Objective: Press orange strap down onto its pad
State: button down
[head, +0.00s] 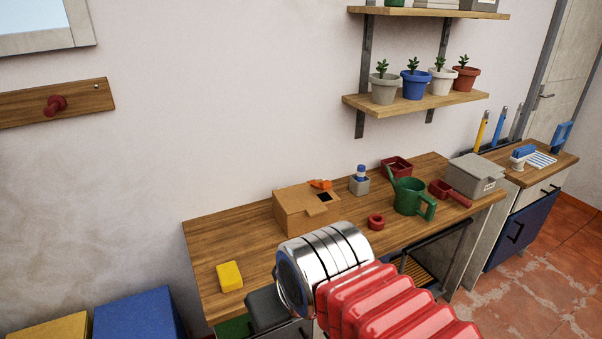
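A tan box (290,212) stands on the wooden workbench, near its back edge. An orange strap (319,184) sits at the top back of the box and looks raised and tilted. A dark square pad (324,197) lies on the box top just in front of the strap. The strap appears apart from the pad. My arm, with a silver cylinder and red ribbed sleeve, crosses the lower middle in front of the bench. I cannot make out my gripper's fingers, and nothing of mine touches the strap.
On the workbench (222,246) are a yellow block (229,276), red ring (376,222), green watering can (410,198), small grey pot (359,186), red tray (397,167) and grey box (476,174). A shelf (420,107) with potted plants hangs above. The bench's left part is mostly clear.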

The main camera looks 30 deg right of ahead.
aim_at(326, 184)
jog(key=u, duration=1.05)
jog(key=k, duration=0.65)
jog(key=z, duration=0.95)
jog(key=i, duration=1)
jog(key=z, duration=0.05)
